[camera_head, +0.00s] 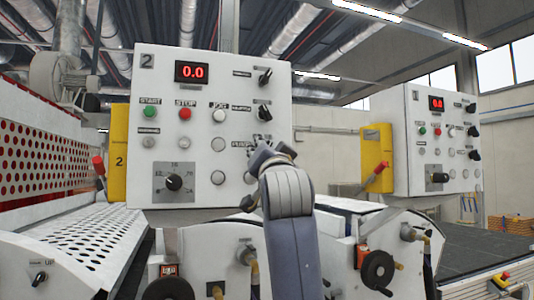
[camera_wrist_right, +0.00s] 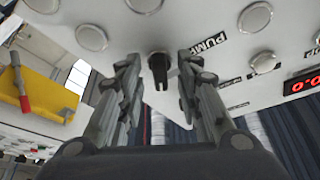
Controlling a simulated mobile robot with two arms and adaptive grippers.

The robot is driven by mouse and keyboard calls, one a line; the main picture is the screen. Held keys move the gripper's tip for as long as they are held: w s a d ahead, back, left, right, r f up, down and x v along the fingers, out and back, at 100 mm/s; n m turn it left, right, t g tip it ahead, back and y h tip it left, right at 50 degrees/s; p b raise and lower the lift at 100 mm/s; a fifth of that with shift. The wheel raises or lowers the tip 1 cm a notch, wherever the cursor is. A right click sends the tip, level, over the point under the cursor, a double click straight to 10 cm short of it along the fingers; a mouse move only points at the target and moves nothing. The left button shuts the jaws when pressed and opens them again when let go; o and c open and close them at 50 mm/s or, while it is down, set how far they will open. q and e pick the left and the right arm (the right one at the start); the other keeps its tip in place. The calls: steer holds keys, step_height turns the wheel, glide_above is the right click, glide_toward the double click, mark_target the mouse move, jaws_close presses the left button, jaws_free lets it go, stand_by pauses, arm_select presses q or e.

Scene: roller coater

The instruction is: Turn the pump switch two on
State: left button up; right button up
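The white control panel marked 2 (camera_head: 213,178) stands in front of me in the head view. At its right side is a column of black rotary switches; the lowest one (camera_head: 262,141) is partly hidden by my right gripper (camera_head: 267,152). In the right wrist view, a black switch (camera_wrist_right: 158,70) beside a PUMP label sits between the spread fingers of my right gripper (camera_wrist_right: 158,82). The fingers stand on both sides of it, with a gap on each side. The left gripper is not in view.
A red 0.0 display (camera_head: 192,72), a green start button (camera_head: 152,113) and a red stop button (camera_head: 185,114) are on the same panel. A second similar panel (camera_head: 410,170) stands at right. A yellow box (camera_head: 118,155) with a red lever is at left.

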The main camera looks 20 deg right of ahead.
steer(key=v, duration=1.2)
steer(key=shift+f, duration=0.1)
